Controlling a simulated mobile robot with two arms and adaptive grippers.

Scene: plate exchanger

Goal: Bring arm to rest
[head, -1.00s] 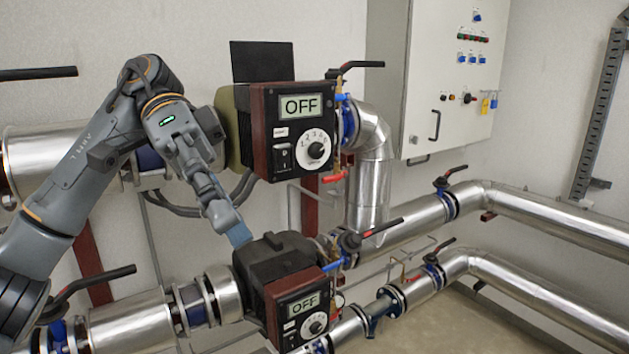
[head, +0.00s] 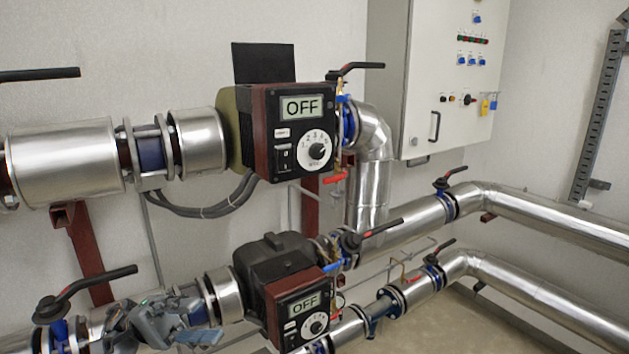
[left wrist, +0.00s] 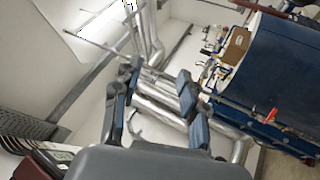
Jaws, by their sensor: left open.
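My left gripper (head: 196,322) is low at the left of the head view, in front of the lower silver pipe and left of the lower pump. It appears empty. In the left wrist view the two fingers of my left gripper (left wrist: 160,90) stand apart with nothing between them. The upper pump (head: 290,130) and the lower pump (head: 292,290) both show OFF on their displays. My right gripper is in neither view.
Silver pipes (head: 65,165) run along the wall, with black valve levers (head: 100,278) sticking out. A white control cabinet (head: 440,80) hangs at the back. The left wrist view shows a large blue body (left wrist: 265,75) at the right and pipes beyond the fingers.

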